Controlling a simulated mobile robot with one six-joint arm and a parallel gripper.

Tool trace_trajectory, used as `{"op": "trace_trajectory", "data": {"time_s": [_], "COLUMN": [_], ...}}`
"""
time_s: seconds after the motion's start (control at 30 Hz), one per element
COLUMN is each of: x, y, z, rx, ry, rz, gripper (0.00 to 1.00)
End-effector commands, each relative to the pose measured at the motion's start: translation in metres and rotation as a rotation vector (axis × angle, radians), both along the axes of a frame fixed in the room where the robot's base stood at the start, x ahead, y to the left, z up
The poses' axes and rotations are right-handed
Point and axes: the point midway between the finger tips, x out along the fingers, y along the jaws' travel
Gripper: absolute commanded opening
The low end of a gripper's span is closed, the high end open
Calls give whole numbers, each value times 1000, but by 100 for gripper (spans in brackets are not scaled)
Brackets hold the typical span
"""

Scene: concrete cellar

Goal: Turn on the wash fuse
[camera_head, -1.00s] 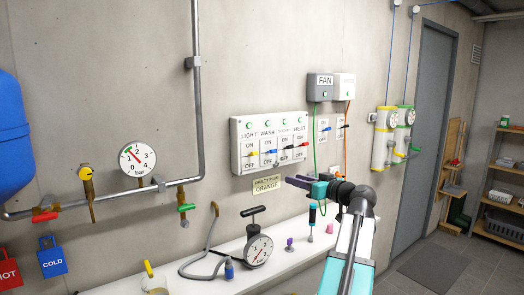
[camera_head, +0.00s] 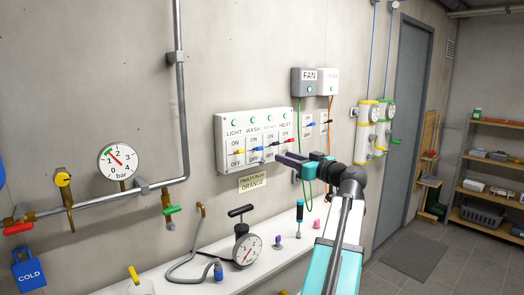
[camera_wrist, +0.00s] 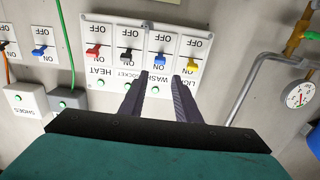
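The white fuse panel (camera_head: 222,165) hangs on the wall, with columns labelled LIGHT, WASH, a socket column and HEAT. The wash fuse has a blue lever (camera_head: 256,149), second from the left; it also shows in the wrist view (camera_wrist: 160,58), where the panel is upside down. The lever sits between the ON and OFF labels; I cannot tell which way it is set. My gripper (camera_head: 281,158) is at the panel's lower right in the head view. In the wrist view its fingers (camera_wrist: 157,80) are apart and empty, in front of the WASH label, short of the blue lever.
Yellow (camera_wrist: 193,65), black (camera_wrist: 125,54) and red (camera_wrist: 93,52) levers flank the blue one closely. FAN box (camera_head: 305,82) and a second box are to the right. Below, a shelf carries a pressure gauge pump (camera_head: 246,249) and small coloured tools. Pipes with valves run left.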

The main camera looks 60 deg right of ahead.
Motion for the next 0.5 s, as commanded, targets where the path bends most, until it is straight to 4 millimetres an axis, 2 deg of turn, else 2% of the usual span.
{"op": "trace_trajectory", "data": {"time_s": [0.5], "x": [65], "y": [-22], "z": [3], "rx": [1], "ry": [0], "rz": [3], "gripper": [30]}}
